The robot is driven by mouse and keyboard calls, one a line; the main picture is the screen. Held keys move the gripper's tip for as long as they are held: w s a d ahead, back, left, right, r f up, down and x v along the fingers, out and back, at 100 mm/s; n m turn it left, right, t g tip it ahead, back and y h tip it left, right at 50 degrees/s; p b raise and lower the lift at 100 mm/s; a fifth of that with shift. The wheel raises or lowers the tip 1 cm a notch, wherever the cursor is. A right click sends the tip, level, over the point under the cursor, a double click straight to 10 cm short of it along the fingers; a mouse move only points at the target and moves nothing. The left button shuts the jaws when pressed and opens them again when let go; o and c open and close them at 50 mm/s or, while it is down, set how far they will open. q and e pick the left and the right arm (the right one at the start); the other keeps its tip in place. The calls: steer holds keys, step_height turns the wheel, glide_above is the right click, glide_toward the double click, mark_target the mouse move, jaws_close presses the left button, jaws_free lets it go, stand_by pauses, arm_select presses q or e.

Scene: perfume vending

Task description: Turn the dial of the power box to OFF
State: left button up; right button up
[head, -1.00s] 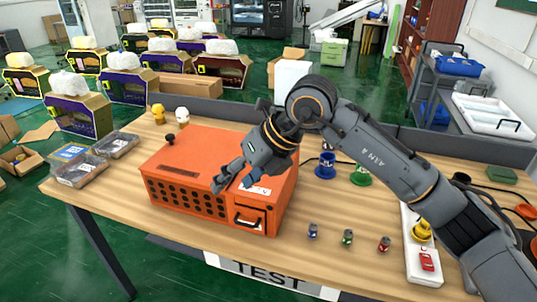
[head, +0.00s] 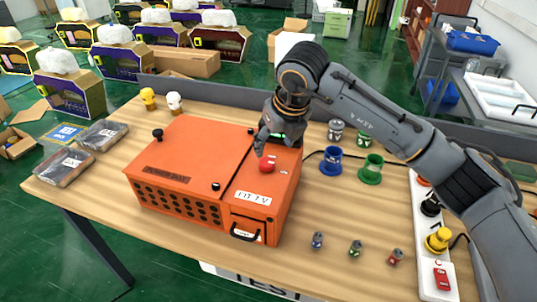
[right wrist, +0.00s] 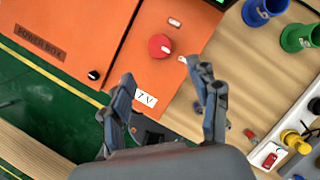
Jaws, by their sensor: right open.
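The orange power box (head: 190,165) sits on the wooden table, and its "POWER BOX" label shows in the right wrist view (right wrist: 40,43). Its red dial (head: 267,165) is on the top panel at the right, near a small green display (head: 283,138). The dial also shows in the right wrist view (right wrist: 160,46), beyond the fingertips and apart from them. My right gripper (head: 268,148) is above the panel, just behind the dial in the head view. Its fingers are open and empty in the right wrist view (right wrist: 163,85). The dial's markings are too small to read. My left gripper is not in view.
Blue (head: 330,160) and green (head: 370,167) holders stand right of the box. Small cans (head: 356,248) stand along the front edge. A white strip (head: 428,225) with coloured plugs lies at the right. Two clear-lidded trays (head: 65,168) lie at the left.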

mark_target(267, 162)
steer(key=p+x, duration=0.1)
steer(key=x, duration=0.3)
steer(key=shift+w, duration=0.15)
steer(key=p+x, duration=0.1)
steer(key=x, duration=0.3)
steer(key=shift+w+f, duration=0.15)
steer(key=shift+f, duration=0.1)
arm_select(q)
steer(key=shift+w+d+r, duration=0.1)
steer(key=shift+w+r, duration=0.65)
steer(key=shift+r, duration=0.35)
arm_select(e)
steer(key=c, duration=1.2)
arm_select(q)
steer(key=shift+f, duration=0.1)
